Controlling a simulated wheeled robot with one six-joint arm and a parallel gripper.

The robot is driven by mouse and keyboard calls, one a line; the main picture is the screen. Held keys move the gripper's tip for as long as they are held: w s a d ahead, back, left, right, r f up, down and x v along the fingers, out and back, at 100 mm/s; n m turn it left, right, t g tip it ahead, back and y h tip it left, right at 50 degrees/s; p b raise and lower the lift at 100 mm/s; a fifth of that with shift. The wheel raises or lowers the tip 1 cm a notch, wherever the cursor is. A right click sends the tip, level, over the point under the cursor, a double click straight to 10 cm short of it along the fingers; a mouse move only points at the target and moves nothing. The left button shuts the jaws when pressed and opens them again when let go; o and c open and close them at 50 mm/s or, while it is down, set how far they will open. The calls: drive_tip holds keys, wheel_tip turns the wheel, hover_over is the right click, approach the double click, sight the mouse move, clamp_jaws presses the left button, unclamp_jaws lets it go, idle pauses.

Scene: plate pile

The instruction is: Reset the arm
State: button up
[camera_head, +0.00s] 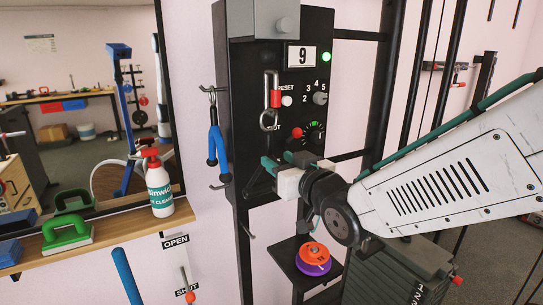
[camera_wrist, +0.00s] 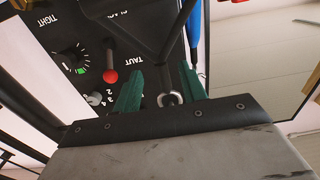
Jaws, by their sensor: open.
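My gripper (camera_head: 283,161) is in front of the lower part of a black control panel (camera_head: 262,95). Its two green fingers are apart, and they also show in the wrist view (camera_wrist: 158,90). In the wrist view a metal ring (camera_wrist: 169,99) appears between or just behind the fingers; I cannot tell whether it touches them. A red-knobbed lever (camera_wrist: 110,76) and a dial (camera_wrist: 74,58) show on the panel, upside down. In the head view the panel has a display reading 9 (camera_head: 301,56), a lit green lamp (camera_head: 326,57) and a red-and-metal clip (camera_head: 272,98).
Orange and purple discs (camera_head: 313,260) sit on a small black platform below my gripper. A blue-handled tool (camera_head: 217,145) hangs left of the panel. A wooden shelf (camera_head: 110,228) holds a spray bottle (camera_head: 159,188) and a green brush (camera_head: 67,233). Black uprights stand behind my arm.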

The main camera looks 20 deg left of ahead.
drive_tip(key=s+d+f+m+g+h, duration=0.1)
drive_tip(key=s+d+f+g+h, duration=0.2)
drive_tip(key=d+f+h, duration=0.45)
drive_tip(key=s+d+f+m+g+h, duration=0.1)
drive_tip(key=s+d+f+g+h, duration=0.3)
drive_tip(key=d, duration=0.6)
drive_tip(key=s+d+r+m+g+h, duration=0.1)
drive_tip(key=s+d+m, duration=0.3)
drive_tip(key=s+d, duration=0.5)
drive_tip(key=s+d+r+m+g+h, duration=0.1)
drive_tip(key=s+d+r+m+g, duration=0.1)
drive_tip(key=s+d, duration=0.7)
drive_tip(key=d+r+m, duration=0.1)
drive_tip(key=d, duration=0.7)
drive_tip(key=shift+r+m, duration=0.2)
drive_tip(key=shift+m, duration=0.2)
drive_tip(key=shift+s, duration=0.1)
